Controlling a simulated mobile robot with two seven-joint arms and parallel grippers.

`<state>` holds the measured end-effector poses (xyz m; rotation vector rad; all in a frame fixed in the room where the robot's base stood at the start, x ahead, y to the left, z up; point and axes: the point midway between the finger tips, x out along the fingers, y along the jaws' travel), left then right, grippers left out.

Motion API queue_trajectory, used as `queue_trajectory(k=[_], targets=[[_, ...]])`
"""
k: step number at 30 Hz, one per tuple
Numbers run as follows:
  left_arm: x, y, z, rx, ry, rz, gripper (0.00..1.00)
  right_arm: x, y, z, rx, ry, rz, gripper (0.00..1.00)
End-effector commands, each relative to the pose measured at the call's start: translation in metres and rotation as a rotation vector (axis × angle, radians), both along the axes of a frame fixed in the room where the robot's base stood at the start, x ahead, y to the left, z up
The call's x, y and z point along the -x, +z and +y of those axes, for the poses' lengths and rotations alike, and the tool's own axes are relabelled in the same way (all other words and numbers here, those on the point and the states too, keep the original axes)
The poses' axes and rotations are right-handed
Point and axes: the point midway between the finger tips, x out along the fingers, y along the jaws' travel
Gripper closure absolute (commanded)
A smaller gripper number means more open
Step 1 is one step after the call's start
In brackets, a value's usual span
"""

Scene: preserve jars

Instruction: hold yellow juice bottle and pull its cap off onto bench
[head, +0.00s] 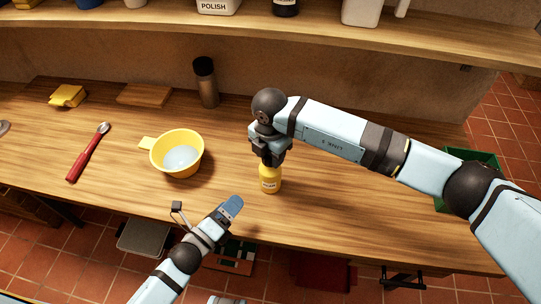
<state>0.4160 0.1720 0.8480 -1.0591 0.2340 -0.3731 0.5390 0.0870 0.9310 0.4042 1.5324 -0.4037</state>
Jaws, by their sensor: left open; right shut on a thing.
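The yellow juice bottle (270,182) stands upright on the wooden bench (330,215), near its front edge, with a pale label facing me. My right gripper (269,160) comes down from above and is shut at the top of the bottle, around its cap. The cap itself is hidden by the fingers. My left gripper (233,205) is open and empty, in front of the bottle and to its left, over the bench's front edge. It is apart from the bottle.
A yellow pan with pale contents (177,154) stands left of the bottle. A shelf (260,32) spans above. The bench right of the bottle is clear.

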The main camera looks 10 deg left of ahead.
Motion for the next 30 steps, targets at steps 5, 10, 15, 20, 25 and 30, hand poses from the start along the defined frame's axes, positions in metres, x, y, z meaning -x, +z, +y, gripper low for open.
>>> queue_trajectory(k=[5, 10, 15, 20, 25, 30], targets=[[-0.015, -0.001, -0.010, -0.500, -0.092, -0.275, 0.06, 0.000, 0.000, 0.000, 0.000, 0.000, 0.000, 0.75], [-0.022, -0.005, -0.015, -0.809, -0.146, -0.456, 0.06, 0.000, 0.000, 0.000, 0.000, 0.000, 0.000, 0.75], [-0.027, -0.006, -0.018, -0.932, -0.167, -0.532, 0.06, 0.000, 0.000, 0.000, 0.000, 0.000, 0.000, 0.75], [-0.037, -0.006, -0.025, -0.942, -0.167, -0.538, 0.06, 0.000, 0.000, 0.000, 0.000, 0.000, 0.000, 0.75], [-0.057, -0.006, -0.039, -0.940, -0.166, -0.537, 0.06, 0.000, 0.000, 0.000, 0.000, 0.000, 0.000, 0.75], [-0.079, -0.006, -0.054, -0.938, -0.166, -0.537, 0.06, 0.000, 0.000, 0.000, 0.000, 0.000, 0.000, 0.75]])
